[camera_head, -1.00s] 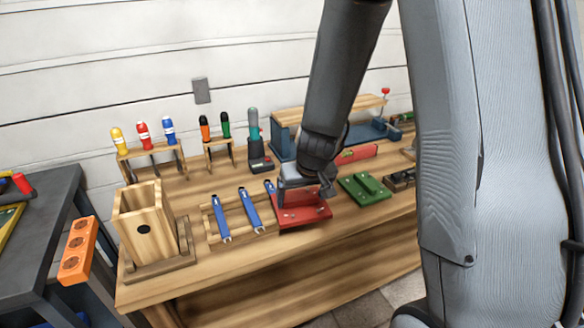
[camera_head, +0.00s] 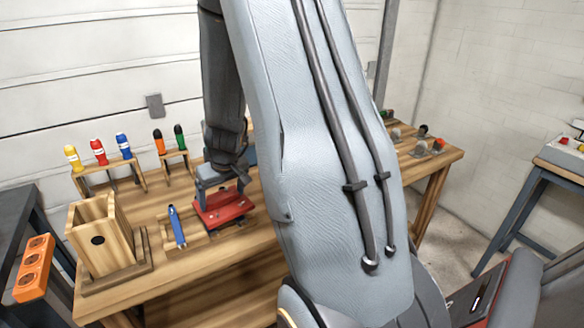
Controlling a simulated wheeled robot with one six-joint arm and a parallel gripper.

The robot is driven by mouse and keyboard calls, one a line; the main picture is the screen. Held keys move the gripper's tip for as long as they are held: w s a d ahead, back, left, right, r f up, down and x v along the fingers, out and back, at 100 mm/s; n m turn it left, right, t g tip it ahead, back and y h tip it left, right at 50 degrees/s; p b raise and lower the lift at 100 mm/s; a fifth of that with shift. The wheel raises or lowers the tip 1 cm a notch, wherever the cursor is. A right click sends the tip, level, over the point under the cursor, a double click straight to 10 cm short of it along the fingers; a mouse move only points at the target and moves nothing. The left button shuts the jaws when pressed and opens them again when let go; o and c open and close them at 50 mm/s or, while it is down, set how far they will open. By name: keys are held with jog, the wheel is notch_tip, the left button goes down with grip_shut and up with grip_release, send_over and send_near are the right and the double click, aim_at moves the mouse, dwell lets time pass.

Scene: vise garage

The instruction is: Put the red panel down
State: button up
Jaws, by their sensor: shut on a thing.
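My gripper (camera_head: 220,187) is shut on the red panel (camera_head: 224,208) and points down at it. The panel is roughly flat and slightly tilted in the picture. It covers the right part of a low wooden rack (camera_head: 196,240) on the workbench, just right of a blue-handled tool (camera_head: 176,226). I cannot tell whether the panel touches the rack or hangs a little above it. My arm hides the bench to the right of the panel.
A wooden box with a round hole (camera_head: 98,238) stands left of the rack. Screwdriver stands (camera_head: 108,163) line the back of the bench (camera_head: 190,272). An orange socket strip (camera_head: 34,268) is at far left. Several small items (camera_head: 428,145) lie at the bench's right end.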

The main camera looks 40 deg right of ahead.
jog(key=s+d+r+m+p, duration=0.1)
jog(key=s+d+r+p, duration=0.15)
jog(key=d, duration=1.55)
jog(key=shift+s+d+f+b, duration=0.15)
jog(key=shift+f+b, duration=0.6)
jog(key=shift+f, duration=0.9)
jog(key=shift+s+d+f+b, duration=0.1)
jog(key=shift+f+b, duration=0.65)
jog(key=shift+f, duration=0.95)
jog(key=shift+s+d+f+b, duration=0.15)
jog(key=shift+f+b, duration=0.6)
jog(key=shift+f, duration=0.9)
jog(key=shift+f+m, duration=0.1)
jog(key=shift+m, duration=0.2)
jog(key=o, duration=1.1)
